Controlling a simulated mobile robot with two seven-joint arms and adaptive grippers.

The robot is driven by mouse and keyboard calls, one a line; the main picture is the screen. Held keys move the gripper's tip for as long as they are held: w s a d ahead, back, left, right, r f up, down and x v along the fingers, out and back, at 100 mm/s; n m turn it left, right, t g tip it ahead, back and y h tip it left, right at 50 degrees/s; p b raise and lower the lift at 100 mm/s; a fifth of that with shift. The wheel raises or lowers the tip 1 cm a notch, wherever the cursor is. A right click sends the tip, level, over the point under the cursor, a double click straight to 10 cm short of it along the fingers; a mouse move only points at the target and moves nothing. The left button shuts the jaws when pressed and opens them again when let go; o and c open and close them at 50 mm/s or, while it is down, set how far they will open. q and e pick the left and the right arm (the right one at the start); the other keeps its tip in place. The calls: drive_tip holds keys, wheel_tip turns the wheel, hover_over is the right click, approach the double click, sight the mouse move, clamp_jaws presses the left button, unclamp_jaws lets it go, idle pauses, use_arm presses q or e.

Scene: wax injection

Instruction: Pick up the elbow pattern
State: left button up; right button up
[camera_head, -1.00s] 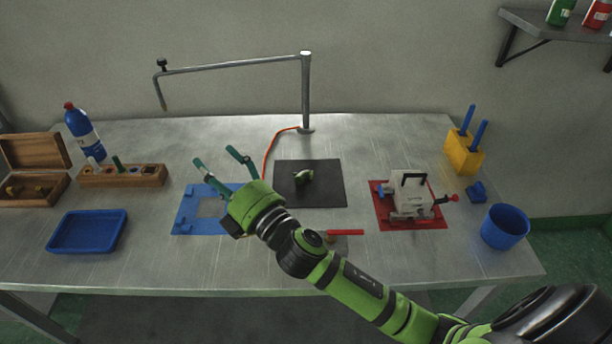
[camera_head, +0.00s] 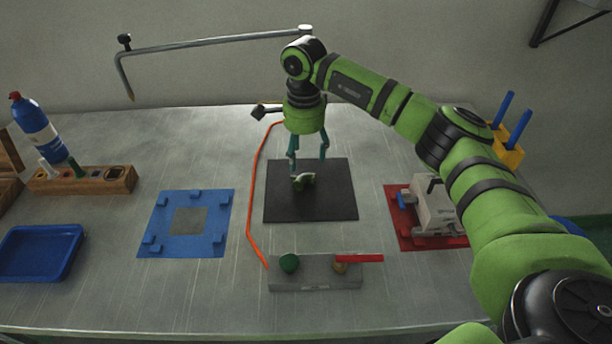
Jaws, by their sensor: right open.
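My right gripper (camera_head: 308,174) points down over the mat. Its two teal fingers are spread apart, one on the left and one on the right of the elbow pattern, with the tips close to it. I cannot tell whether either finger touches it. My left gripper is not in view.
A blue fixture plate (camera_head: 224,213) lies left of the mat. A grey block with a green button and red handle (camera_head: 315,275) stands in front. A red plate (camera_head: 403,238) bears a grey machine (camera_head: 432,208) at right, partly behind my arm. A metal pipe arm (camera_head: 210,43) stands behind.

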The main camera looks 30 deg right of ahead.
sight(307, 178)
drive_tip(key=shift+s+f+p, duration=0.25)
drive_tip(key=shift+f+p, duration=0.15)
drive_tip(key=shift+f, duration=0.25)
drive_tip(key=shift+s+f+p, duration=0.25)
drive_tip(key=shift+f+p, duration=0.1)
drive_tip(key=shift+f, duration=0.25)
wheel_tip(307, 178, down, 4)
drive_tip(key=shift+s+d+r+p, duration=0.1)
drive_tip(key=shift+s+r+p, duration=0.1)
drive_tip(key=shift+p, duration=0.35)
drive_tip(key=shift+w+f, duration=0.1)
drive_tip(key=shift+f, duration=0.1)
drive_tip(key=c, duration=1)
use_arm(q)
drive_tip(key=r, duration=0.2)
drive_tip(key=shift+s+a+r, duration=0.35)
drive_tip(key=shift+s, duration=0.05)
use_arm(e)
drive_tip(key=shift+c, duration=0.2)
